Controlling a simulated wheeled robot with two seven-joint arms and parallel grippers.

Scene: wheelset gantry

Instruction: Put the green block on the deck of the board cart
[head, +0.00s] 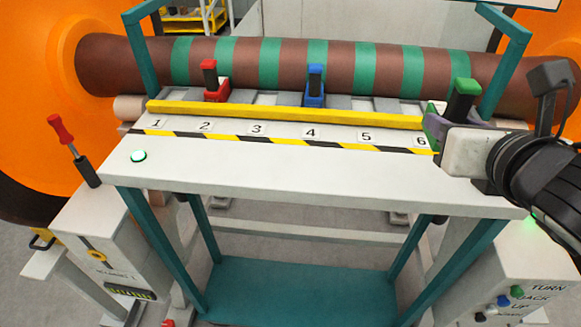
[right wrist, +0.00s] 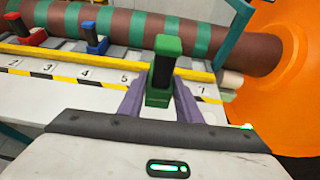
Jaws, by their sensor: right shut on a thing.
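The green block (head: 463,97), with a dark grip and green top, is at the right end of the board cart. My right gripper (head: 440,128) is shut on its green base; the right wrist view shows the block (right wrist: 167,47) upright between the purple fingers (right wrist: 159,98). I cannot tell whether its base touches the cart. The board cart has a pale top (head: 300,176) with numbered plates, teal legs and a teal lower shelf (head: 300,287). The gripper hides part of the right end of the top. My left gripper is not in view.
A red block (head: 213,83) and a blue block (head: 314,85) stand behind the yellow bar (head: 285,114). A brown, green-banded axle (head: 340,66) runs behind them between orange wheels (head: 30,90). A red-handled tool (head: 70,146) stands at left.

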